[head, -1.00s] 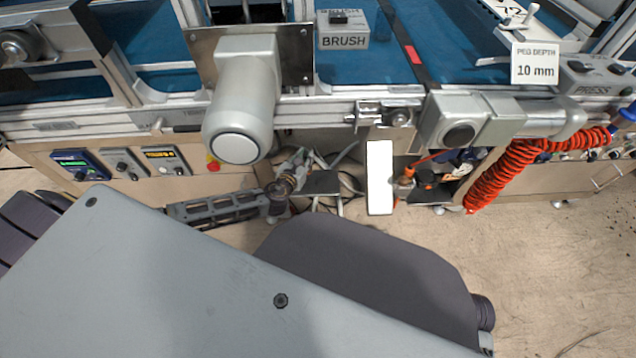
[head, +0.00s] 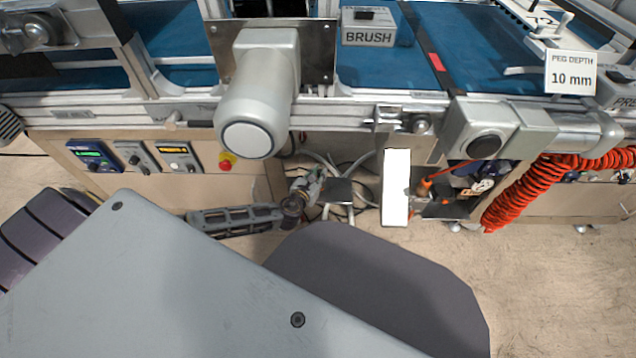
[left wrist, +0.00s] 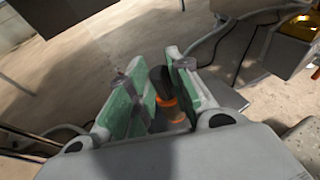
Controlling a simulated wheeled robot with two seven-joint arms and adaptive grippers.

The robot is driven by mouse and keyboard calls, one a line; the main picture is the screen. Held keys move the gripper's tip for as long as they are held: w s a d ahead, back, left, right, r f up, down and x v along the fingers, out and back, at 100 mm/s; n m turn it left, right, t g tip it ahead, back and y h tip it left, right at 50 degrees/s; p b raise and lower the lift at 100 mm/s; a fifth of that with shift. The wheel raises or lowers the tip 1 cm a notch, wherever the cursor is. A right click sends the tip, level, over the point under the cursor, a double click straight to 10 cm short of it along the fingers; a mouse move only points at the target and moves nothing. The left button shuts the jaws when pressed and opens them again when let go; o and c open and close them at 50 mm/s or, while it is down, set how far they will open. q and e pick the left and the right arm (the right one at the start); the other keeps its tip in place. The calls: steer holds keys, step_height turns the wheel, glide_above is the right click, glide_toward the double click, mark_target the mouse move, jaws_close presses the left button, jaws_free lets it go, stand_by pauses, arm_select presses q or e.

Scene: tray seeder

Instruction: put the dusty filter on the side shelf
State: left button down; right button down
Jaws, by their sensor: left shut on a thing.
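My left gripper (head: 312,184) is low in front of the machine, by the opening under its frame. In the left wrist view, its green-padded fingers (left wrist: 160,95) are shut on a dark, round piece with an orange band (left wrist: 170,103). This seems to be the dusty filter, but the fingers hide much of it and I cannot see dust. A small dark plate (head: 338,191) lies just right of the gripper in the head view; I cannot tell whether it is the side shelf. My right gripper is not in view.
A white upright panel (head: 396,187) stands right of the dark plate. Loose cables (head: 350,170) hang behind the gripper. A red coiled hose (head: 525,190) hangs at the right. A grey motor (head: 257,95) juts out above. The floor (head: 560,270) at lower right is clear.

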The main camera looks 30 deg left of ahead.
arm_select(q)
steer(key=shift+f, duration=0.1)
steer(key=shift+f+b, duration=0.45)
steer(key=shift+f, duration=0.15)
step_height(320, 180, down, 2)
steer(key=shift+f+b, duration=0.15)
steer(key=shift+b, duration=0.55)
steer(key=shift+f, duration=0.1)
steer(key=c, duration=1.3)
jaws_free()
steer(key=shift+s, duration=0.1)
